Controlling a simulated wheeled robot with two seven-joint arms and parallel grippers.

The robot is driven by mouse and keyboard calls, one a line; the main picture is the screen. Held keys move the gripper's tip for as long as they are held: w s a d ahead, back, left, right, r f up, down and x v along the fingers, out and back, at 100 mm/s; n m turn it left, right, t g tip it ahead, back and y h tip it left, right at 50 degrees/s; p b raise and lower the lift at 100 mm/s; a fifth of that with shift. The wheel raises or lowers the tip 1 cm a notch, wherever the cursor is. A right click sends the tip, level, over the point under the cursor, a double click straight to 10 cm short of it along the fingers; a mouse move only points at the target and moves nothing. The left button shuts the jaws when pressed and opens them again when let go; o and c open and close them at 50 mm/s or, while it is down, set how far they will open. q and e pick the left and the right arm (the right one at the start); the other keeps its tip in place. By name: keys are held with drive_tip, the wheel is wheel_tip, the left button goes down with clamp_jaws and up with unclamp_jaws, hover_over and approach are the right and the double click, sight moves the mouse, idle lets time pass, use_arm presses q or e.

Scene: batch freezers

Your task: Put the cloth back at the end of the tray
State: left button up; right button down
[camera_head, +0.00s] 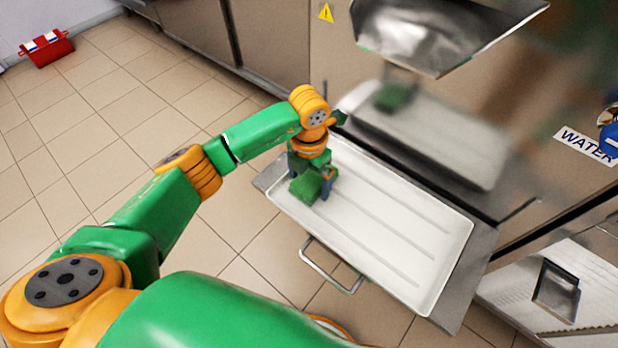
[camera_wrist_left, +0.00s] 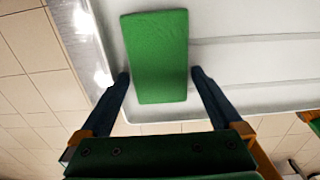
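The green cloth (camera_head: 305,187), a flat rectangular pad, is at the left end of the white tray (camera_head: 425,285), near its edge. In the left wrist view the cloth (camera_wrist_left: 158,55) lies lengthwise between my left gripper's fingers, with the tray (camera_wrist_left: 255,60) behind it. My left gripper (camera_head: 314,190) points down over that end of the tray. Its fingers (camera_wrist_left: 160,78) stand apart on both sides of the cloth, with narrow gaps seeming to show at the cloth's edges. Whether the cloth rests fully on the tray is hard to tell.
The tray lies on a metal shelf with a handle (camera_head: 330,268) in front of the steel machine, whose front (camera_head: 400,125) mirrors it. A metal chute (camera_head: 440,35) hangs above. A WATER label (camera_head: 588,145) is at right. A red box (camera_head: 46,48) stands far left on open tiled floor.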

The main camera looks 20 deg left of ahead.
sight(309, 182)
use_arm(q)
drive_tip(key=shift+r, duration=0.2)
wheel_tip(309, 182, up, 12)
drive_tip(key=p, duration=0.1)
drive_tip(key=shift+p, duration=0.4)
use_arm(e)
drive_tip(key=shift+s+a+r, duration=0.7)
drive_tip(key=shift+a+r, duration=0.05)
drive_tip(key=shift+r, duration=0.1)
drive_tip(key=shift+d, duration=0.15)
